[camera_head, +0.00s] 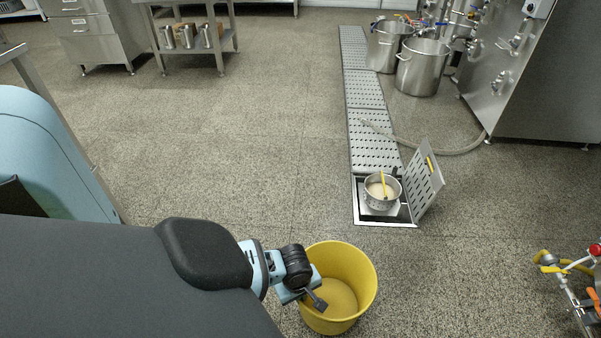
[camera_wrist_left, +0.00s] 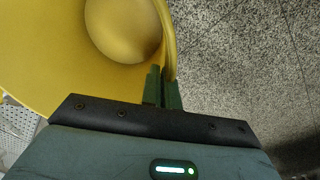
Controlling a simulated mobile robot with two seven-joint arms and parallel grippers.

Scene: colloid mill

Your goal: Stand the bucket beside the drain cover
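The yellow bucket (camera_head: 358,264) is upright in front of my left arm in the head view. My left gripper (camera_head: 316,301) is at the bucket's near left wall. In the left wrist view its fingers (camera_wrist_left: 163,90) are close together with the bucket's rim (camera_wrist_left: 168,45) between them. I cannot tell whether the bucket's base touches the floor. The perforated drain cover (camera_head: 423,188) stands tilted up at the right side of the open drain (camera_head: 362,214), beyond the bucket. My right gripper is not in view.
A steel pot (camera_head: 370,198) with a yellow-handled tool sits in the drain opening. A hose (camera_head: 430,150) crosses the perforated channel (camera_head: 365,90). Steel pots (camera_head: 421,72) and a machine stand at the back right. A cart with valves (camera_head: 575,285) is at the right. The floor left of the drain is clear.

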